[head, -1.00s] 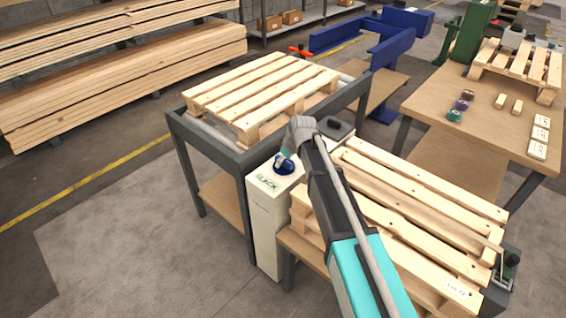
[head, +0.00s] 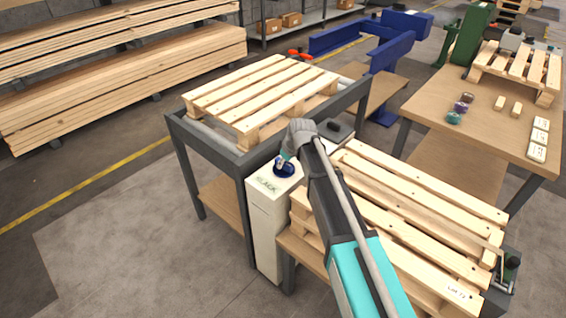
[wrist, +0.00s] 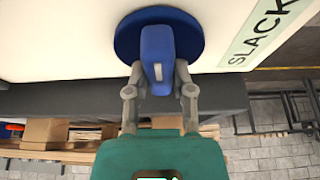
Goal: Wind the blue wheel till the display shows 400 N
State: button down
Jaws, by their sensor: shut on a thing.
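The blue wheel (wrist: 122,38) is a round disc with a raised bar grip (wrist: 158,50) across it, on the top of a white cabinet. In the head view the wheel (head: 284,169) is partly covered by my arm. My gripper (wrist: 160,88) is shut on the bar grip, one finger on each side. A pale green display (wrist: 265,32) beside the wheel reads SLACK in dark letters; no number shows on it. The display also shows in the head view (head: 267,186), on the cabinet's top near its front edge.
The white cabinet (head: 266,225) stands between a dark roller frame carrying a pallet (head: 262,92) and a bench with stacked pallets (head: 420,205) under my arm. A wooden table (head: 445,105) stands at the right. The floor at the front left is clear.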

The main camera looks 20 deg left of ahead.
jog(key=shift+w, duration=0.1)
jog(key=m+t, duration=0.1)
jog(key=m, duration=0.2)
jog(key=m+t+h, duration=0.1)
jog(key=m, duration=0.2)
jog(key=m+h, duration=0.1)
jog(key=m, duration=0.1)
jog(key=m+h, duration=0.1)
jog(key=m, duration=0.2)
jog(key=shift+d+m+t, duration=0.1)
jog(key=shift+m+t, duration=0.2)
jog(key=shift+t, duration=0.1)
dwell(0.5)
jog(key=shift+c, duration=2.4)
grip_release()
